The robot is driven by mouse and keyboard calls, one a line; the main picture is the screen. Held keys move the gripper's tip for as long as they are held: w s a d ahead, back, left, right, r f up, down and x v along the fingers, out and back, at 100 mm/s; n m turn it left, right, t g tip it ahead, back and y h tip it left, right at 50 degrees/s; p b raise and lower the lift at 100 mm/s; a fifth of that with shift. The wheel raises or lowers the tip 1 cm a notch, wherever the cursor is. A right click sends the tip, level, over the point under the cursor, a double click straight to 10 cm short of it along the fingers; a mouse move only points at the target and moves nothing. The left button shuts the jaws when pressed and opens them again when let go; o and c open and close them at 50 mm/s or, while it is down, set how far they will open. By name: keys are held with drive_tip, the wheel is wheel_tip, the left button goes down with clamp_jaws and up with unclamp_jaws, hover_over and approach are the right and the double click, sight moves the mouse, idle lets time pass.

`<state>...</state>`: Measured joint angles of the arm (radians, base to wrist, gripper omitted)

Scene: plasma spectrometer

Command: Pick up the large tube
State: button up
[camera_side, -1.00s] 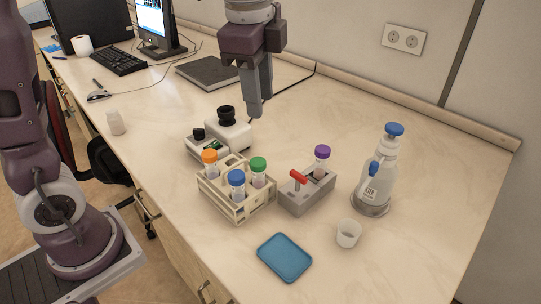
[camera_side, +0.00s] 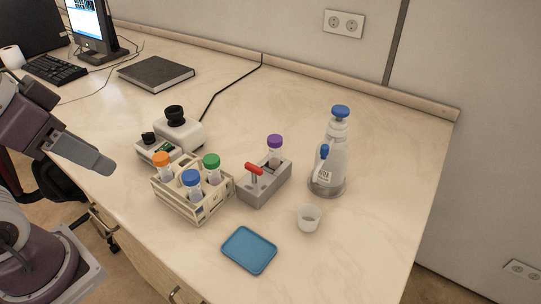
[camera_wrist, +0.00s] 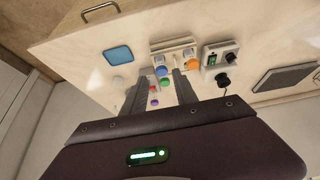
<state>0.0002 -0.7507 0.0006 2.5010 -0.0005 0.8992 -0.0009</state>
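A cream rack (camera_side: 196,207) holds three upright tubes: an orange-capped tube (camera_side: 162,162), a blue-capped tube (camera_side: 191,180) and a green-capped tube (camera_side: 211,164). A purple-capped tube (camera_side: 274,150) stands in a grey holder (camera_side: 262,190) to their right. I cannot tell which is called the large tube. My gripper (camera_side: 106,167) is in the air left of the rack, apart from all tubes. In the wrist view my gripper (camera_wrist: 168,72) is open and empty, with the blue cap (camera_wrist: 162,71) and green cap (camera_wrist: 165,83) seen between its fingers.
A wash bottle (camera_side: 329,165), clear cup (camera_side: 308,218) and blue tray (camera_side: 249,250) stand right and front. A white device with a black top (camera_side: 178,130) is behind the rack. The right tabletop is clear.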

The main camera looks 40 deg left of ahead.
idle(0.4)
drive_tip(key=o, duration=0.5)
drive_tip(key=w+d+r+n+g+h, duration=0.1)
drive_tip(key=w+r+n, duration=0.15)
drive_tip(key=w, duration=0.45)
drive_tip(key=w+r+n+g, duration=0.1)
drive_tip(key=w+r+n, duration=0.15)
drive_tip(key=w, duration=0.35)
drive_tip(key=n+g+y, duration=0.1)
drive_tip(key=n+g, duration=0.3)
drive_tip(key=n, duration=0.4)
hover_over(276, 139)
drive_tip(key=f, duration=1.5)
drive_tip(key=shift+w+a, duration=0.15)
drive_tip(key=shift+a, duration=0.15)
drive_tip(key=shift+n, duration=0.3)
drive_tip(key=f, duration=0.7)
drive_tip(key=shift+d+f, duration=0.25)
drive_tip(key=shift+f, duration=0.15)
